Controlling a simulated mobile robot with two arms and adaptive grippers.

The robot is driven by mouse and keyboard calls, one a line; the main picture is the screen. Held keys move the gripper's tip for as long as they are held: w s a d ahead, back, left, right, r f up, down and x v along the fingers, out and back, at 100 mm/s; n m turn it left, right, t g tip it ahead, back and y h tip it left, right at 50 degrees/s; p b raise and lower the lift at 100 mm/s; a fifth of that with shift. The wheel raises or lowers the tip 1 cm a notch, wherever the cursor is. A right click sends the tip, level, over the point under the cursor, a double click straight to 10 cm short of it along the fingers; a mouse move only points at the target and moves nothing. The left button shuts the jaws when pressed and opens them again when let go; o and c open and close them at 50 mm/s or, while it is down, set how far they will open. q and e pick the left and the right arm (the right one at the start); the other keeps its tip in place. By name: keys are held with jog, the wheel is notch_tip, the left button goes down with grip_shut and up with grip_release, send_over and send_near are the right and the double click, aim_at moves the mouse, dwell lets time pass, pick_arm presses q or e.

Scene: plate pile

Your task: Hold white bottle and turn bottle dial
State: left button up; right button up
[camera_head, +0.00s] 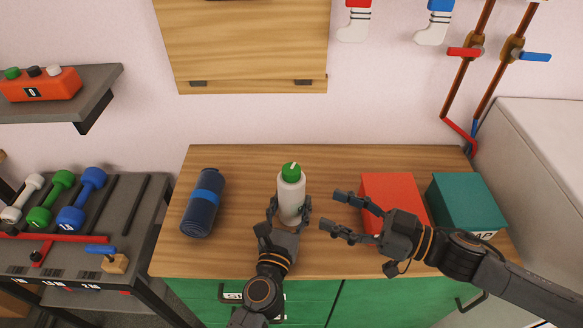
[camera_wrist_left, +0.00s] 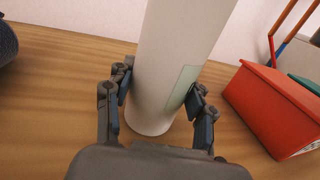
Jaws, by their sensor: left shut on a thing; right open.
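The white bottle (camera_head: 290,197) stands upright on the wooden table top, with a green dial (camera_head: 291,171) on top that bears a small white pointer. The bottle's white body (camera_wrist_left: 180,50) also fills the middle of the left wrist view; its top is out of that view. My left gripper (camera_head: 289,212) is shut around the lower part of the bottle, with a finger on each side (camera_wrist_left: 160,100). My right gripper (camera_head: 334,212) is open and empty to the right of the bottle, its fingers pointing left, apart from the bottle and lower than the dial.
A dark blue rolled item (camera_head: 204,203) lies on the table (camera_head: 240,160) at left. A red box (camera_head: 392,188) and a teal box (camera_head: 467,203) are at right, behind my right arm. Dumbbells (camera_head: 62,198) sit on a rack at far left. The table behind the bottle is clear.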

aim_at(300, 173)
jog(key=shift+m+t+h, duration=0.4)
jog(key=shift+t+h, duration=0.1)
jog(key=shift+t, duration=0.4)
jog(key=w+a, duration=0.3)
jog(key=w+a+r, duration=0.1)
jog(key=w+a, duration=0.2)
jog(key=w+a+r, duration=0.1)
jog(key=w+a, duration=0.1)
jog(key=a, duration=0.1)
jog(key=shift+w, duration=0.4)
jog(key=shift+c, duration=0.2)
jog(key=c, duration=1.1)
jog(key=shift+c, duration=0.2)
